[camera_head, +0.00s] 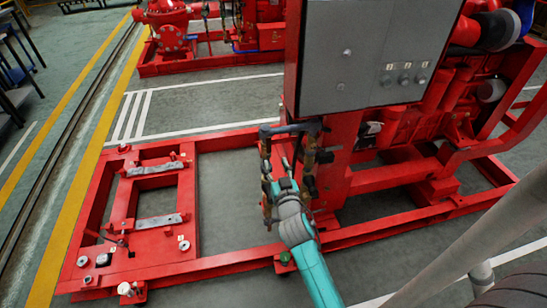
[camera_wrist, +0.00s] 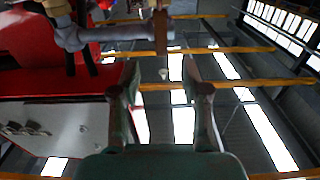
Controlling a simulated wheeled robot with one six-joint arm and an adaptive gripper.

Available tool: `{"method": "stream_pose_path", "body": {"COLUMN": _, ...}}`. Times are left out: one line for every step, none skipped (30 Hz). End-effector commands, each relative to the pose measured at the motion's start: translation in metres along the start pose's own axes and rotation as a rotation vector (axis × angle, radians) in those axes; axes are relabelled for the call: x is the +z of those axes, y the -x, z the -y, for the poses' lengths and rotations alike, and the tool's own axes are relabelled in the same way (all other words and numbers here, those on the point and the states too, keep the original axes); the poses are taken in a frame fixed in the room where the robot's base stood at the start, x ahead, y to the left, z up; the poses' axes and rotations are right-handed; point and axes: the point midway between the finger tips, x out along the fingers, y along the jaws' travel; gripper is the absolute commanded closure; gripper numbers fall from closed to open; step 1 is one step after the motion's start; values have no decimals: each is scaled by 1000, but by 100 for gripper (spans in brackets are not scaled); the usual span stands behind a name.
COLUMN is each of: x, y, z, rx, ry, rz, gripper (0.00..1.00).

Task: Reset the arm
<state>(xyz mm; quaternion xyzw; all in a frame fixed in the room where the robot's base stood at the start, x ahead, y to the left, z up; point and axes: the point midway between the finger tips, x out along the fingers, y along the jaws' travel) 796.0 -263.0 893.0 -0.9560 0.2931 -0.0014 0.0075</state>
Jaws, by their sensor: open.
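My gripper (camera_wrist: 162,84) shows in the wrist view with its two fingers apart and nothing between them. In the head view my gripper (camera_head: 284,168) is at the end of my teal arm, close to the pipes and brass valves (camera_head: 266,170) below the grey control box (camera_head: 365,55). I cannot tell from here whether it touches them. In the wrist view a grey pipe (camera_wrist: 100,38) and a brass-coloured fitting (camera_wrist: 160,30) lie beyond the fingertips.
Another red pump (camera_head: 168,28) stands at the back. Green floor (camera_head: 200,95) is clear between them.

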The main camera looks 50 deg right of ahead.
Motion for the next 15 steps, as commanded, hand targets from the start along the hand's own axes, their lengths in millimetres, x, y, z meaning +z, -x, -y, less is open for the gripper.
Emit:
{"method": "stream_pose_path", "body": {"x": 1, "y": 5, "z": 0, "rx": -1, "ry": 0, "rz": 2, "gripper": 54}}
{"method": "stream_pose_path", "body": {"x": 1, "y": 7, "z": 0, "rx": -1, "ry": -1, "rz": 2, "gripper": 54}}
{"method": "stream_pose_path", "body": {"x": 0, "y": 9, "z": 0, "rx": -1, "ry": -2, "rz": 1, "gripper": 54}}
{"method": "stream_pose_path", "body": {"x": 0, "y": 10, "z": 0, "rx": 0, "ry": -2, "rz": 0, "gripper": 54}}
{"method": "stream_pose_path", "body": {"x": 0, "y": 11, "z": 0, "rx": 0, "ry": -1, "rz": 0, "gripper": 54}}
{"method": "stream_pose_path", "body": {"x": 0, "y": 12, "z": 0, "rx": 0, "ry": -1, "rz": 0, "gripper": 54}}
{"method": "stream_pose_path", "body": {"x": 0, "y": 12, "z": 0, "rx": 0, "ry": -1, "rz": 0, "gripper": 54}}
{"method": "stream_pose_path", "body": {"x": 0, "y": 13, "z": 0, "rx": 0, "ry": -1, "rz": 0, "gripper": 54}}
{"method": "stream_pose_path", "body": {"x": 0, "y": 13, "z": 0, "rx": 0, "ry": -1, "rz": 0, "gripper": 54}}
{"method": "stream_pose_path", "body": {"x": 0, "y": 13, "z": 0, "rx": 0, "ry": -1, "rz": 0, "gripper": 54}}
{"method": "stream_pose_path", "body": {"x": 0, "y": 13, "z": 0, "rx": 0, "ry": -1, "rz": 0, "gripper": 54}}
{"method": "stream_pose_path", "body": {"x": 0, "y": 13, "z": 0, "rx": 0, "ry": -1, "rz": 0, "gripper": 54}}
{"method": "stream_pose_path", "body": {"x": 0, "y": 13, "z": 0, "rx": 0, "ry": -1, "rz": 0, "gripper": 54}}
{"method": "stream_pose_path", "body": {"x": 0, "y": 12, "z": 0, "rx": 0, "ry": -1, "rz": 0, "gripper": 54}}
{"method": "stream_pose_path", "body": {"x": 0, "y": 12, "z": 0, "rx": 0, "ry": -1, "rz": 0, "gripper": 54}}
